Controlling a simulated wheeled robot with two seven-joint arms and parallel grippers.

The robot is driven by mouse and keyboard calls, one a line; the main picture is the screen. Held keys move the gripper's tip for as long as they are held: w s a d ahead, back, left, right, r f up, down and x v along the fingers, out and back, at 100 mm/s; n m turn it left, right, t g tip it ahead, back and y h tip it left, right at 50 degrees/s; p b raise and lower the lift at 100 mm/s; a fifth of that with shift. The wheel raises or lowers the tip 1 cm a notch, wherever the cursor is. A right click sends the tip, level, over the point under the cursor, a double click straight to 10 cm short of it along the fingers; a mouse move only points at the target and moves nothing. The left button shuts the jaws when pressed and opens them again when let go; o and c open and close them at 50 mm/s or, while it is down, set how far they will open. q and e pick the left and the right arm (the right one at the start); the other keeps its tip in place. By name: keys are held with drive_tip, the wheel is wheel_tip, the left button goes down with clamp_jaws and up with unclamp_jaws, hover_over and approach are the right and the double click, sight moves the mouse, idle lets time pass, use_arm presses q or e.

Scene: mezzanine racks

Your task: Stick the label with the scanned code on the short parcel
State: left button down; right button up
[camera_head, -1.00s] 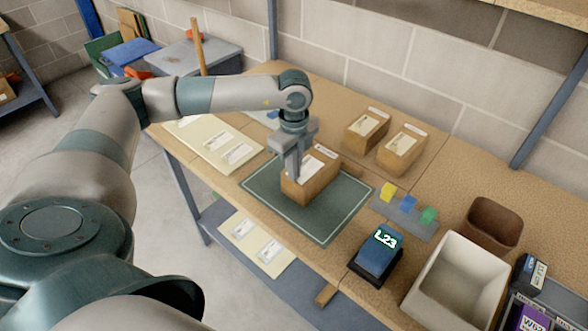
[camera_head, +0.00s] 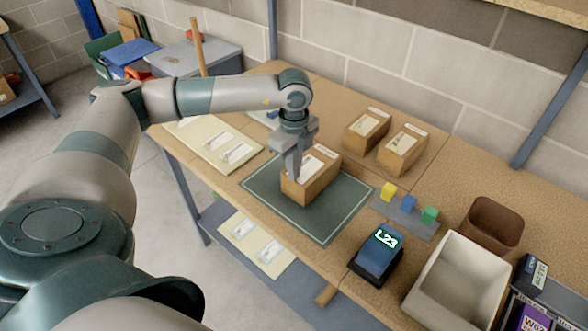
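A brown parcel (camera_head: 318,186) stands on the dark green mat (camera_head: 343,219), with a white label (camera_head: 326,153) on its top; part of the top is hidden by my gripper. My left gripper (camera_head: 294,176) points down over the left end of this parcel. Its fingers look closed together, with the tips at or just above the parcel's top. Two more brown parcels, one at the back (camera_head: 365,132) and one to its right (camera_head: 402,154), carry white labels. A cream board (camera_head: 205,150) with white labels lies left of the mat. My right gripper is not in view.
A dark device with a screen reading L23 (camera_head: 377,252) sits right of the mat. Yellow, blue and green cubes (camera_head: 409,203) stand on a grey strip. A white bin (camera_head: 455,285) and a brown bin (camera_head: 492,226) are at the right. A block wall is behind.

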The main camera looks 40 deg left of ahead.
use_arm(q)
drive_tip(key=shift+f, duration=0.15)
drive_tip(key=c, duration=1.9)
unclamp_jaws()
drive_tip(key=shift+s, duration=0.1)
drive_tip(key=shift+c, duration=0.2)
drive_tip(key=shift+o, duration=1.4)
wheel_tip(320, 180, up, 7)
drive_tip(key=p, duration=0.3)
